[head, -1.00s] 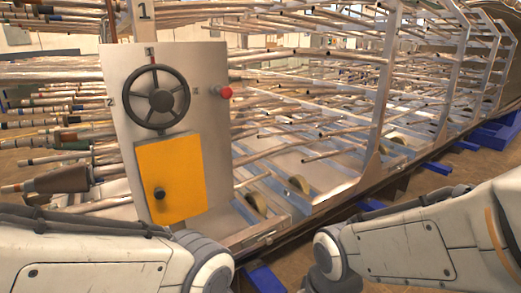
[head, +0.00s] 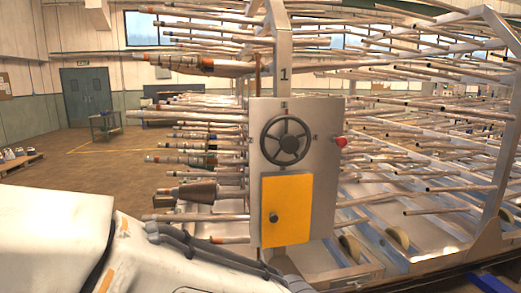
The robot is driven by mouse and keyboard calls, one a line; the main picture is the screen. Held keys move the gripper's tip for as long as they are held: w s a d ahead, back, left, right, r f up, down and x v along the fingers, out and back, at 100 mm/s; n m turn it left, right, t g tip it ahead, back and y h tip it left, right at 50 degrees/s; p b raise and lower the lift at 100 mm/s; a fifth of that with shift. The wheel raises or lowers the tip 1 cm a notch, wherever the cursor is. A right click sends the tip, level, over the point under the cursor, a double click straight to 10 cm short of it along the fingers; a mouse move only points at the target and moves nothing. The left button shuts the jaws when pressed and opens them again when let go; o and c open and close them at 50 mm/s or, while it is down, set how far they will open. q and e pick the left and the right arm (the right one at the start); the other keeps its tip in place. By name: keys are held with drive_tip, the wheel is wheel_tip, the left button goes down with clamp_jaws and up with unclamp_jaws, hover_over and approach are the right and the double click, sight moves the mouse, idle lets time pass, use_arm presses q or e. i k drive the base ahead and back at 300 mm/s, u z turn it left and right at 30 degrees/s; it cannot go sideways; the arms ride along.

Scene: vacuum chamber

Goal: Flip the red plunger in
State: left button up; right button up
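The red plunger (head: 341,142) is a small round red knob on the right edge of a grey metal panel (head: 328,205). It sticks out to the right of the black handwheel (head: 285,139). Whether it is in or out cannot be told at this size. A yellow door (head: 287,210) with a black knob (head: 273,217) is on the panel below the wheel. My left arm crosses the lower left of the head view, but its gripper is out of frame. My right arm and gripper are not in view. Nothing of mine touches the plunger.
A rack of long metal rods (head: 440,150) stands behind and right of the panel, with rod ends also sticking out to the left. A trolley (head: 106,127) and a grey double door (head: 86,95) are at the far left. Open floor (head: 95,175) lies left of the rack.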

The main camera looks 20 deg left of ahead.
sight(341, 142)
drive_tip(key=u, duration=0.7)
drive_tip(key=i, duration=1.1)
drive_tip(key=z, duration=0.1)
